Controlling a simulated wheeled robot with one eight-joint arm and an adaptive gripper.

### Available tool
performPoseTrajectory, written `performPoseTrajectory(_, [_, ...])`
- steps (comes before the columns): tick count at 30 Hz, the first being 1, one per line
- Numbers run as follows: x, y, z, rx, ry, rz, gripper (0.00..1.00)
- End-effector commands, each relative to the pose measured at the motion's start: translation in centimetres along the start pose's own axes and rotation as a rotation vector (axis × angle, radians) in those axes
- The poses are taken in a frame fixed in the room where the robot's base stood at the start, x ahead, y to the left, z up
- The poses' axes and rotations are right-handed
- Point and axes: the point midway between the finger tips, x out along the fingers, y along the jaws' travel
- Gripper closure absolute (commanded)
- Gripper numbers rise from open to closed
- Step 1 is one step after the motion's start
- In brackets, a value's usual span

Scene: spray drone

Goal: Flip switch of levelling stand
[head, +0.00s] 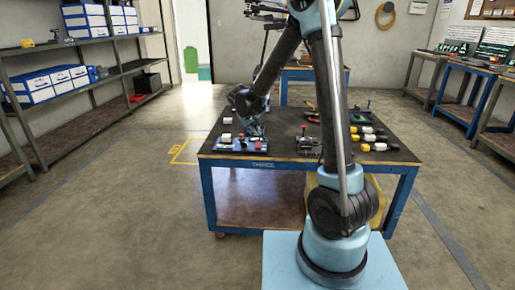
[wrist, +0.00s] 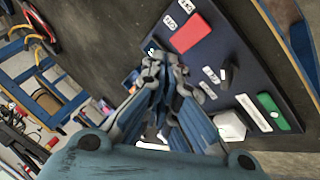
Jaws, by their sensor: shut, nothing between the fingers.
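The levelling stand appears to be the dark blue panel (head: 233,149) at the front left of the table, also large in the wrist view (wrist: 245,50). It bears a red block (wrist: 191,32), a small black lever with white labels that looks like the switch (wrist: 223,73), a green-and-white part (wrist: 272,112) and a white knob (wrist: 230,126). My gripper (head: 258,132) is over the panel; in the wrist view its fingers (wrist: 163,62) are together and empty, beside the panel's edge near the red block. Whether they touch it I cannot tell.
The dark-topped table (head: 285,125) also holds several yellow-and-white cylinders (head: 370,138) at the right and a small dark device (head: 307,143) in the middle. Shelves (head: 80,75) stand left and desks with screens (head: 470,95) right. The floor on the left is clear.

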Motion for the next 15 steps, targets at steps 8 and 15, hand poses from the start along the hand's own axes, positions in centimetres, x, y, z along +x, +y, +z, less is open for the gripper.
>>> performPoseTrajectory(8, [-1.15,0.84,-0.81,0.000,0.000,0.000,1.00])
performPoseTrajectory(15, [-1.19,0.86,-0.85,0.000,0.000,0.000,1.00])
